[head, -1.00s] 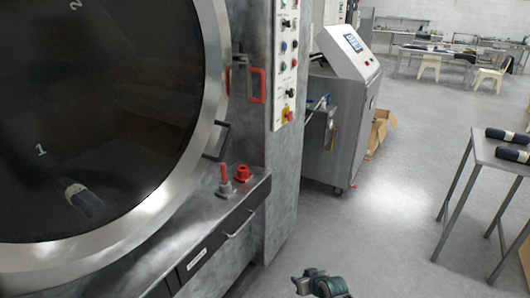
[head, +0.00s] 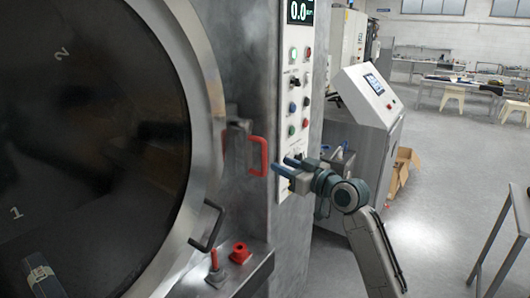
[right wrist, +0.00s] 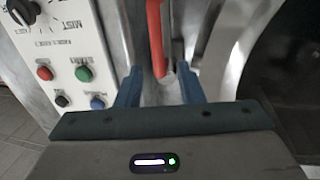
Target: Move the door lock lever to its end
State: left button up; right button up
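A red D-shaped handle (head: 263,156), which looks like the door lock lever, sits on a metal block beside the large round door (head: 100,150). My right gripper (head: 282,167) is just to the right of it, its blue fingers pointing toward it. The right wrist view shows the red handle (right wrist: 155,38) ahead, roughly in line with the gap between the two spread fingers (right wrist: 160,88). The gripper is open and empty, and no contact is evident.
A control panel (head: 294,120) with buttons and knobs is right behind my right gripper. A black door handle (head: 207,228), a small red-tipped lever (head: 213,260) and a red knob (head: 240,252) are below. A console cabinet (head: 365,130) stands to the right, with open floor beyond.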

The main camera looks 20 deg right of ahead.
aim_at(266, 158)
jog(key=p+x, duration=0.1)
jog(key=x, duration=0.1)
jog(key=p+x, duration=0.1)
jog(key=x, duration=0.5)
jog(key=shift+w+d+f+p, duration=0.1)
jog(key=shift+d+f+p, duration=0.05)
jog(key=shift+d+p, duration=0.2)
jog(key=shift+w+a, duration=0.25)
jog(key=shift+a, duration=0.1)
jog(key=shift+w+f, duration=0.1)
grip_shut()
